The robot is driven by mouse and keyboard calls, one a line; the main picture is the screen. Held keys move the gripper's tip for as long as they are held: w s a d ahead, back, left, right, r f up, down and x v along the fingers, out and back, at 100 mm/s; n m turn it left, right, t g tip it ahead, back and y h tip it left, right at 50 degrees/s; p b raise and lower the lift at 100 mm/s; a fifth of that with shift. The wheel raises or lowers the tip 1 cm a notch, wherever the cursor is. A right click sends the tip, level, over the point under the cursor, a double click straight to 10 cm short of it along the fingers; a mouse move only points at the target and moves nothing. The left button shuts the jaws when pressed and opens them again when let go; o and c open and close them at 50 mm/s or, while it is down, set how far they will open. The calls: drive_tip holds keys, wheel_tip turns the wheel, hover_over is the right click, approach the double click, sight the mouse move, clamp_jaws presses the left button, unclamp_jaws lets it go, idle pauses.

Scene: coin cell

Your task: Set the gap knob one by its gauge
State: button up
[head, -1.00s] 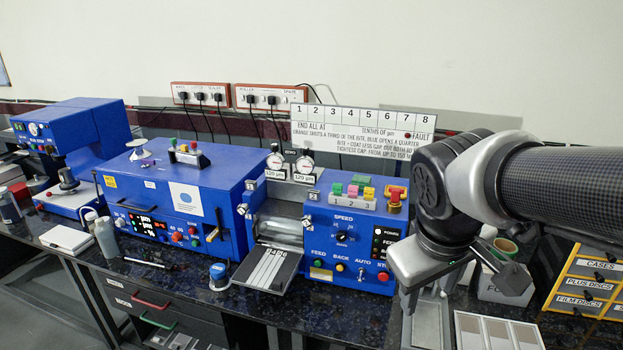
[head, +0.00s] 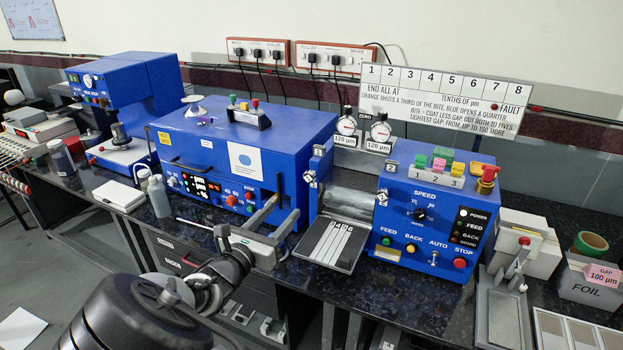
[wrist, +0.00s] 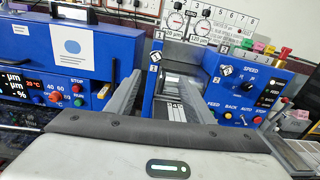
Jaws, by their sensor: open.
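The blue roller machine (head: 425,215) has two round gauges above it, the left gauge (head: 346,125) and the right gauge (head: 381,131), each with a 120 µm plate. A small pale knob (head: 309,177) is on its left end block; in the wrist view this knob (wrist: 155,57) has a 1 label below it. A second knob (head: 382,197) sits on the panel side, by a 2 label. My gripper (head: 286,208) is open and empty, in front of the gap between the blue oven-like box and the roller machine. In the wrist view its fingers (wrist: 162,72) flank the left block, apparently apart from it.
A blue box machine (head: 245,150) stands close on the left. A slotted plate (head: 333,245) projects from the rollers at the front. A pink tag reading GAP 100 µm (head: 601,274) is on the FOIL box at right. A white sign (head: 440,92) stands behind.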

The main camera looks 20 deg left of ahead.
sight(308, 178)
drive_tip(key=shift+y, duration=0.3)
drive_tip(key=w, duration=1.1)
drive_tip(key=w+p, duration=0.1)
drive_tip(key=w, duration=0.5)
drive_tip(key=shift+d, duration=0.3)
drive_tip(key=shift+f, duration=0.1)
drive_tip(key=c, duration=1)
